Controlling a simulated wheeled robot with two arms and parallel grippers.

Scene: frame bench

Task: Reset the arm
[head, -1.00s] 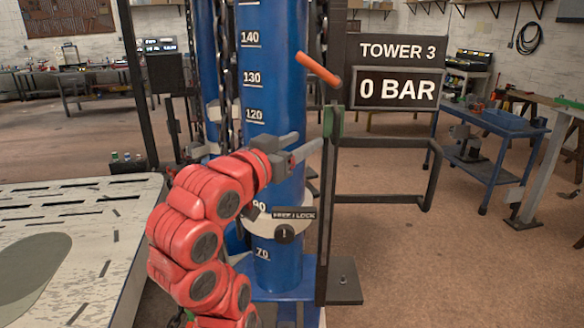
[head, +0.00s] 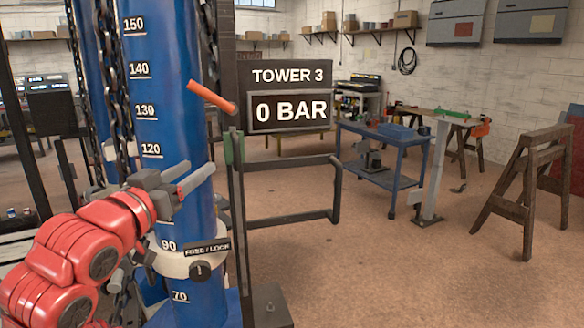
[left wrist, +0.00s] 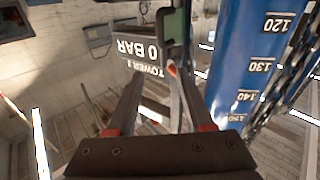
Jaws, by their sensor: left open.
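The blue tower column (head: 170,80) with a white height scale stands left of centre in the head view. An orange lever (head: 212,97) sticks up to the left from the post beside it. A green piece (head: 234,148) sits on that post below the lever. My left gripper (head: 199,170) is open and empty in front of the column, below the 120 mark and lower left of the lever. Its fingers also show in the left wrist view (left wrist: 155,75), with the column at right. My right gripper is not in view.
The TOWER 3 sign (head: 290,95) reads 0 BAR. A white collar with a FREE / LOCK knob (head: 200,271) circles the column. A dark rail frame (head: 290,220) stands right of the post.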

